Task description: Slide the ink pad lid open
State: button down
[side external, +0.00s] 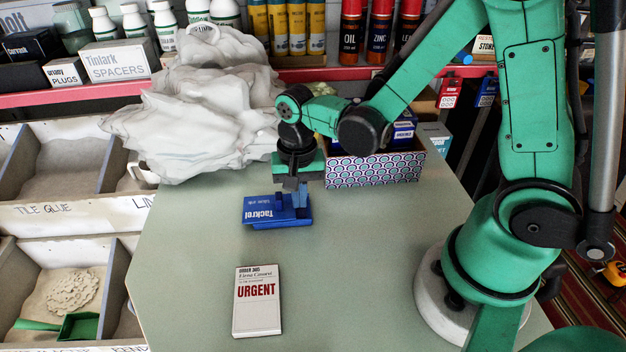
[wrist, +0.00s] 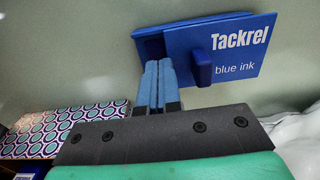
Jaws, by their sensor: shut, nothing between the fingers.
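The blue ink pad (side external: 302,221) lies on the green table below my gripper. Its lid (side external: 259,211), printed "Tackrel", sits shifted to the left in the side view, with part of the base uncovered on the right. In the wrist view the lid (wrist: 240,45) shows "blue ink" and a raised blue handle (wrist: 202,68); a darker strip of the base (wrist: 151,47) shows at its left. My gripper (side external: 298,197) is shut and empty. In the wrist view its fingertips (wrist: 159,66) point down beside the handle, on the base side, with a narrow gap visible.
A white notice box marked "URGENT" (side external: 257,302) lies nearer the front. A patterned box (side external: 374,170) stands behind at the right, and a crumpled white mass (side external: 205,110) behind at the left. The table around the pad's front and right is clear.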

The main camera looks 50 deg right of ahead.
aim_at(271, 207)
jog(key=shift+w+a, duration=1.85)
jog(key=shift+s+d+f, duration=0.1)
jog(key=shift+s+d, duration=0.05)
jog(key=shift+r, duration=3.6)
jog(key=shift+s+d+r, duration=0.1)
jog(key=shift+d+r, duration=0.05)
jog(key=shift+r, duration=0.1)
jog(key=s+d+r+n+t, duration=0.4)
jog(key=n+t, duration=0.3)
jog(key=n, duration=0.2)
jog(key=shift+s+d+r, duration=0.3)
jog(key=shift+s+d, duration=0.3)
jog(key=shift+s, duration=0.3)
